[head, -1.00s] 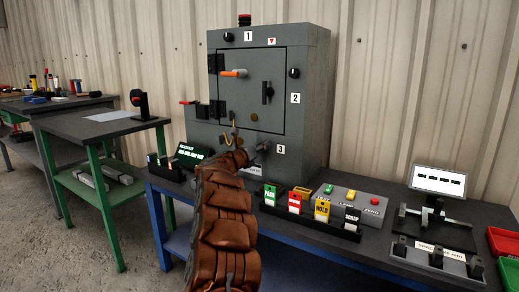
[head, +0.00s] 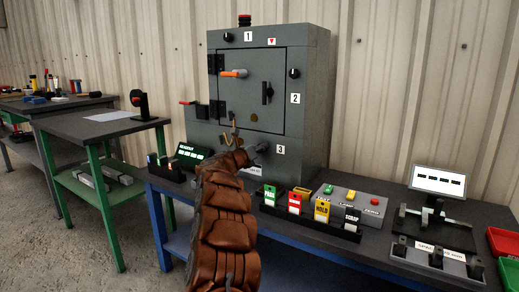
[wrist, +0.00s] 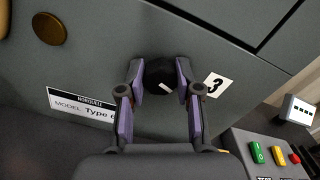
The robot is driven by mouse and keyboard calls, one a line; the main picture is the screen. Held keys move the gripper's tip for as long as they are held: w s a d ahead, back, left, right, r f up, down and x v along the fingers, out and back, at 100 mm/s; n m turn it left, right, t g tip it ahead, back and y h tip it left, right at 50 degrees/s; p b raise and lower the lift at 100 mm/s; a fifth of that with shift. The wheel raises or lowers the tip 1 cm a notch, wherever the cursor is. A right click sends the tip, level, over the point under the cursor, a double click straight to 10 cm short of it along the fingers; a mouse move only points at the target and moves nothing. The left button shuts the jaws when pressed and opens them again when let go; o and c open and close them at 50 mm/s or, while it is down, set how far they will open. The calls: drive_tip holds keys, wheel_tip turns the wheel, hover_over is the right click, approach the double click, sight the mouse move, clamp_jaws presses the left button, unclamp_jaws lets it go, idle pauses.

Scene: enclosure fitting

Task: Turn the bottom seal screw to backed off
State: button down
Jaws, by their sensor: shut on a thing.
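The bottom seal screw (wrist: 160,72) is a dark round knob with a short white mark, next to the label 3 on the grey enclosure's front (head: 230,140). In the wrist view the white mark sits on its lower right side and slants. My gripper (wrist: 159,78) has one purple-padded finger on each side of the knob and is shut on it. In the head view my brown-sleeved arm reaches up to the knob (head: 262,147) and hides the fingers.
Above are the enclosure door with its orange handle (head: 234,73) and a dark latch (head: 267,92). A rack of coloured tags (head: 310,224) and a button box (head: 352,204) stand close on the right of my arm. A small display (head: 190,153) stands on the left.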

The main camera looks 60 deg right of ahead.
sight(263, 122)
drive_tip(key=shift+r+n+p, duration=0.1)
drive_tip(key=shift+n+p, duration=0.2)
drive_tip(key=shift+p, duration=0.05)
drive_tip(key=n+p, duration=0.7)
drive_tip(key=p, duration=0.1)
drive_tip(key=n+p, duration=0.7)
drive_tip(key=p, duration=0.1)
drive_tip(key=n+p, duration=0.7)
drive_tip(key=shift+w+f+p, duration=0.1)
drive_tip(key=shift+f+p, duration=0.15)
drive_tip(key=shift+p, duration=0.15)
drive_tip(key=shift+f, duration=0.1)
drive_tip(key=c, duration=0.8)
unclamp_jaws()
wheel_tip(263, 122, up, 10)
drive_tip(key=shift+r, duration=0.1)
